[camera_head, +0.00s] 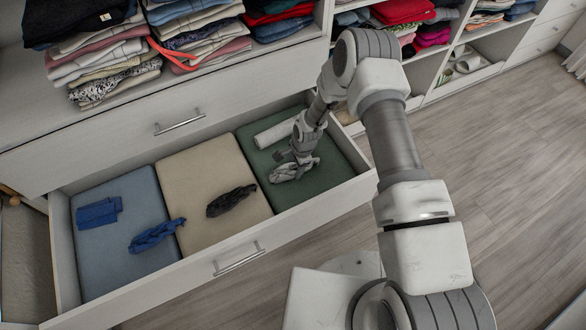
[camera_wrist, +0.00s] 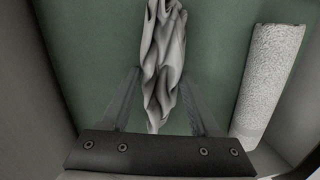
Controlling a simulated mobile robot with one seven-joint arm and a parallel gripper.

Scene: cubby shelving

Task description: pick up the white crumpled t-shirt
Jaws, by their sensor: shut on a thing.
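The white crumpled t-shirt (camera_head: 294,168) lies on the green section (camera_head: 335,178) of the open drawer, at its right end. In the wrist view the t-shirt (camera_wrist: 165,65) runs upright through the middle as a long wrinkled bundle. My gripper (camera_head: 299,157) reaches down into the drawer over it. In the wrist view the two fingers of my gripper (camera_wrist: 162,88) stand on either side of the t-shirt, shut on it.
A white rolled cloth (camera_head: 277,132) lies just behind, and it also shows at the right of the wrist view (camera_wrist: 268,80). Dark grey (camera_head: 231,201) and blue (camera_head: 157,235) crumpled cloths and a folded blue cloth (camera_head: 99,212) lie to the left. Drawer walls (camera_head: 345,195) enclose the space; folded clothes fill shelves above.

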